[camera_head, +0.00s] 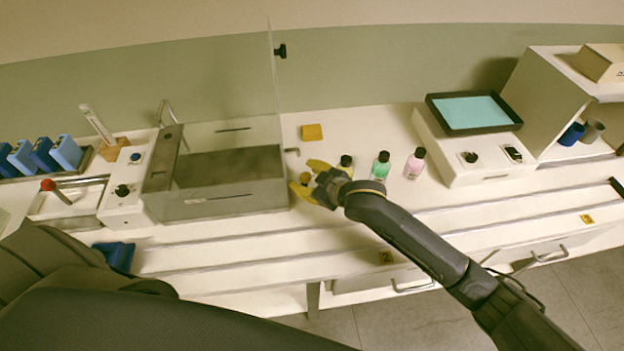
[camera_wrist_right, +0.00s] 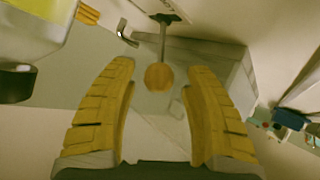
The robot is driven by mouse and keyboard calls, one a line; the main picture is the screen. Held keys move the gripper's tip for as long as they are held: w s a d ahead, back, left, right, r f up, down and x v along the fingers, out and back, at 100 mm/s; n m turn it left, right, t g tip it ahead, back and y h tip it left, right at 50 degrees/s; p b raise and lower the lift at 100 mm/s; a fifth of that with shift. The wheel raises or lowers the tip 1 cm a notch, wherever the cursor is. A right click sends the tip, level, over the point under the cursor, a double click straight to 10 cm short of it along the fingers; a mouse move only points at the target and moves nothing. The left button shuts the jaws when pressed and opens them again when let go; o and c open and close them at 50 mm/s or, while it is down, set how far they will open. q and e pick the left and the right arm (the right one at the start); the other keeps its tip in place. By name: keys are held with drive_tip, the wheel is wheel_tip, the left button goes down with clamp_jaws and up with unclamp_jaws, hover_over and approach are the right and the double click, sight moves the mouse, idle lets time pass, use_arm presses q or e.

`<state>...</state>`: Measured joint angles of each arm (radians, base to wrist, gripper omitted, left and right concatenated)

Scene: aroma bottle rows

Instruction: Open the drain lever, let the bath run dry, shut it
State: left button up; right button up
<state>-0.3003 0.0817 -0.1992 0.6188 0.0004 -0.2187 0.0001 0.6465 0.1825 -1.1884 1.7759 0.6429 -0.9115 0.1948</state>
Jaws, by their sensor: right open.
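The bath (camera_head: 235,198) is a grey, see-through-walled basin left of centre in the head view; I cannot tell how much liquid it holds. My right gripper (camera_head: 308,177) is at its right side, its yellow fingers open. An orange ball knob (camera_head: 304,178) shows between them, which appears to be the drain lever's end. In the right wrist view the knob (camera_wrist_right: 160,77) sits on a thin rod between the open fingers (camera_wrist_right: 160,68), with gaps on both sides. My left gripper is not in view.
Green (camera_head: 381,166) and pink (camera_head: 414,164) bottles stand right of my right gripper, and a dark-capped bottle (camera_head: 346,161) is close beside it. A yellow block (camera_head: 312,132) lies behind. A small bent metal spout (camera_head: 292,151) projects from the bath's right side. A red-knobbed lever (camera_head: 48,185) is far left.

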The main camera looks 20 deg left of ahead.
drive_tip(key=v, duration=1.2)
drive_tip(key=shift+a, duration=0.1)
